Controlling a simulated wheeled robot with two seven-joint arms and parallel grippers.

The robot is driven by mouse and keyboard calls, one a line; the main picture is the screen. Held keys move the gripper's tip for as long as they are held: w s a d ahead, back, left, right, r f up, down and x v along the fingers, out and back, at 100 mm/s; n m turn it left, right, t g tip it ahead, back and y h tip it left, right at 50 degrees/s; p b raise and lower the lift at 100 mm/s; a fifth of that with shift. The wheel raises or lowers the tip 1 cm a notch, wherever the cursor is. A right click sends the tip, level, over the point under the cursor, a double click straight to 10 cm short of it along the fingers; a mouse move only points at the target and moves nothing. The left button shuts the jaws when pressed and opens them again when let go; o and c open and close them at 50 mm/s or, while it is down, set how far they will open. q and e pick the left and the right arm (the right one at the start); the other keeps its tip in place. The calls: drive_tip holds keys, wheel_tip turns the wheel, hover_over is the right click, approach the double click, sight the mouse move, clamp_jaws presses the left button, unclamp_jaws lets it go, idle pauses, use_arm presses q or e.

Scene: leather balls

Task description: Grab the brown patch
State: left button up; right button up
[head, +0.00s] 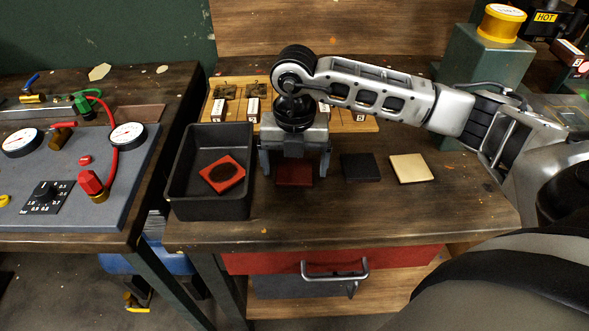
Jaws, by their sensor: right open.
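A dark reddish-brown square patch (294,177) lies flat on the wooden table, just right of the black tray. My right gripper (294,167) is open and points down over this patch, with one finger to its left and one to its right. The gripper body hides part of the patch's far side, and I cannot tell whether the fingers touch it. A black patch (361,168) and a cream patch (411,168) lie in a row to the right. My left gripper is out of view.
The black tray (210,212) holds a red square piece with a dark brown round on it (222,175). Behind my gripper is a wooden board (232,113) with small labelled blocks. A gauge panel (120,165) stands left. The table front is clear.

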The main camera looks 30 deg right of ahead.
drive_tip(key=c, duration=1.1)
